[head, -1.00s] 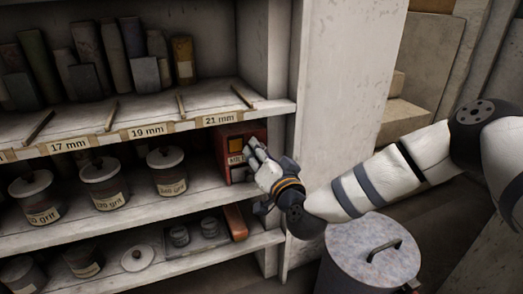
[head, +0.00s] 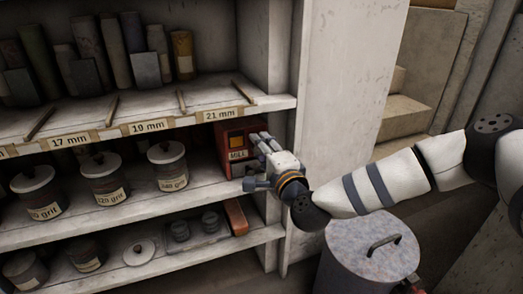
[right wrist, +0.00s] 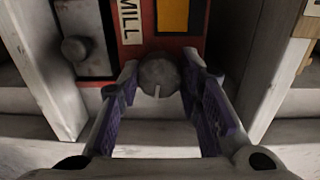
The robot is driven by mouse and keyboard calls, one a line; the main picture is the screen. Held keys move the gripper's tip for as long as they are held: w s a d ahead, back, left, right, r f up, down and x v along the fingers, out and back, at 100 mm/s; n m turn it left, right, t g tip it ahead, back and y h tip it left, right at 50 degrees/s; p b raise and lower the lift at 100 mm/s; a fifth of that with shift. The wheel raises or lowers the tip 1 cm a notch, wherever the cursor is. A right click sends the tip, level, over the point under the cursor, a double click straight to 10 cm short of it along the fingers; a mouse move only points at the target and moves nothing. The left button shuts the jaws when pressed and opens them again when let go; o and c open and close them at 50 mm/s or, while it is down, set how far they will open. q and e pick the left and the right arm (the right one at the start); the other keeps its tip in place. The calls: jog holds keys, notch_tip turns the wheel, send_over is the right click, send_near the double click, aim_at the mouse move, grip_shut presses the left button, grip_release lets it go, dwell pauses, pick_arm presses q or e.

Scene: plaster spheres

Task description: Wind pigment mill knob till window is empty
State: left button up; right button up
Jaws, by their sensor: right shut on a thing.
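The pigment mill (head: 229,131) is a red box on the middle shelf, with a white MILL label. It also fills the top of the right wrist view (right wrist: 139,24). Its window (right wrist: 172,15) shows orange-yellow, though its upper part is cut off. The mill knob (right wrist: 158,74) is round and grey, with a white mark pointing down in the right wrist view. My right gripper (right wrist: 160,88) is shut on the knob, a finger on each side; it shows at the mill's front in the head view (head: 262,162). My left gripper is not in view.
Lidded jars (head: 168,165) stand left of the mill. A lidded metal bin (head: 371,250) stands below my right arm.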

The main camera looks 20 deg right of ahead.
jog(key=shift+f+m+b, duration=0.1)
jog(key=shift+m+b, duration=0.5)
jog(key=shift+m, duration=1.6)
jog(key=shift+y, duration=0.3)
jog(key=o, duration=1.1)
jog(key=shift+o, duration=0.2)
jog(key=shift+s, duration=0.1)
jog(key=s, duration=1.2)
jog(key=shift+d+r, duration=0.3)
jog(key=shift+w, duration=0.1)
